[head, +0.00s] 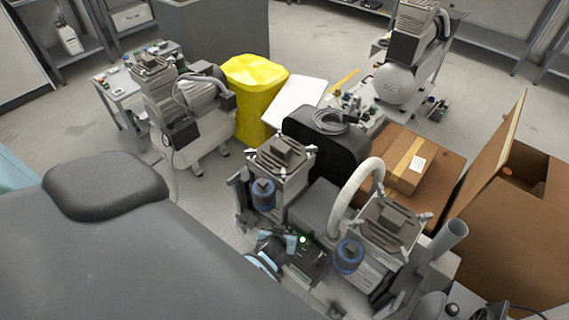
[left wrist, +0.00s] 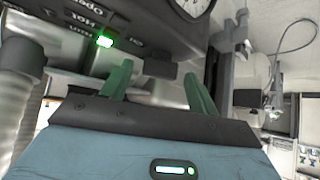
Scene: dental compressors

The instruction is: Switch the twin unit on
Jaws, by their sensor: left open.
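The twin unit stands at the lower middle of the head view, with two finned pump heads (head: 281,165) (head: 390,222) and blue-ringed cylinders at their sides. Its dark control box (head: 308,262) carries a small lamp (head: 303,239) that glows green. In the left wrist view the box has white lettering, partly cut off, and the lit green lamp (left wrist: 104,41). My left gripper (left wrist: 157,70) is open just in front of the box, its two green fingers apart. A small dark block (left wrist: 160,69) shows between the fingertips; contact cannot be told. My right gripper is not identifiable.
A grey padded chair (head: 110,230) fills the left. Another compressor (head: 185,110) and a yellow bin (head: 252,95) stand behind. A cardboard box (head: 410,160) and a large open carton (head: 515,210) are at right. A round gauge (left wrist: 192,7) sits above the gripper.

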